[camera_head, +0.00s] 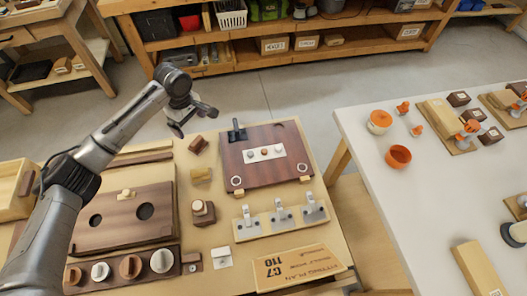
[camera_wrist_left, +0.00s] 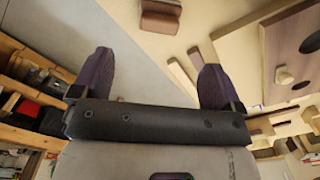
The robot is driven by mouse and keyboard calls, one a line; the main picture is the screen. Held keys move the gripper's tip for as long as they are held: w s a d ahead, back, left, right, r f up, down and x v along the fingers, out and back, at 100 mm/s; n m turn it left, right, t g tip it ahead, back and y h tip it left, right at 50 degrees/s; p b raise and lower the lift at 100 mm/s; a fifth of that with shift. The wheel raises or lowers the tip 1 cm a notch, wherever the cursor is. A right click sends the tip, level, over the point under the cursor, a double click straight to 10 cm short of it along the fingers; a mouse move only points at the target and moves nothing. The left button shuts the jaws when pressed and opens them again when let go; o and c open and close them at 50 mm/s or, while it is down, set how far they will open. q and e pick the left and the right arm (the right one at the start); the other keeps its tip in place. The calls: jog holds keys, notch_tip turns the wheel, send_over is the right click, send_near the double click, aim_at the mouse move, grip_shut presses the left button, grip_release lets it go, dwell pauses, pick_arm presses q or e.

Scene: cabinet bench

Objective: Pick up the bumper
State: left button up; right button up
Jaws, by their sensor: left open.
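My left gripper (camera_head: 193,117) is open and empty above the back edge of the wooden bench. Its two dark fingers stand wide apart in the left wrist view (camera_wrist_left: 155,80). Several small pieces lie in the bench's middle: a dark brown block (camera_head: 198,144) nearest the gripper, a tan block (camera_head: 201,174), and a stacked brown block (camera_head: 203,212). I cannot tell for sure which piece is the bumper. A brown block (camera_wrist_left: 160,17) shows beyond the fingers in the left wrist view, apart from them. My right gripper is not in view.
A dark panel with handle and white plate (camera_head: 285,172) lies right of the small pieces. A board with metal clamps (camera_head: 240,229) is in front of it. A dark board with round holes (camera_head: 130,235) lies left. A white table (camera_head: 360,130) stands right.

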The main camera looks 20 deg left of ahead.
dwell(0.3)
pick_arm(q)
jog(key=c, duration=1)
